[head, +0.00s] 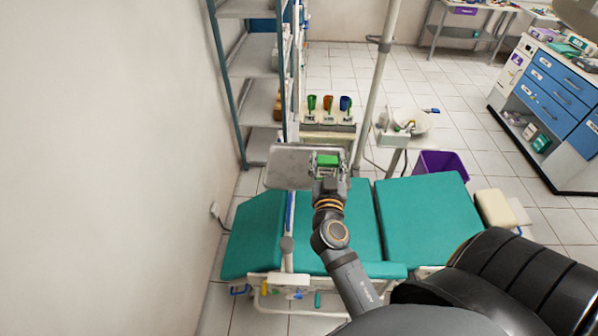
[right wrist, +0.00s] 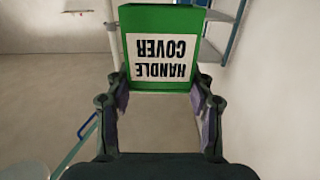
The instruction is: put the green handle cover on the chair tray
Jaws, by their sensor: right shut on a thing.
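The green handle cover (head: 327,160) is a small green box. In the right wrist view the handle cover (right wrist: 186,18) has a white label reading "HANDLE COVER", upside down. My right gripper (head: 328,174) is shut on it, with a finger at each side. The chair tray (head: 287,168) is a flat grey plate over the left part of the dental chair. In the head view the cover overlaps the tray's right part; I cannot tell whether they touch. My left gripper is not in view.
The green dental chair (head: 430,205) lies below the tray. A pale pole (head: 376,90) stands close right of the tray. Behind are colored cups (head: 328,103) on a stand and a metal shelf (head: 249,58) by the left wall. A purple bin (head: 442,163) stands beyond the chair.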

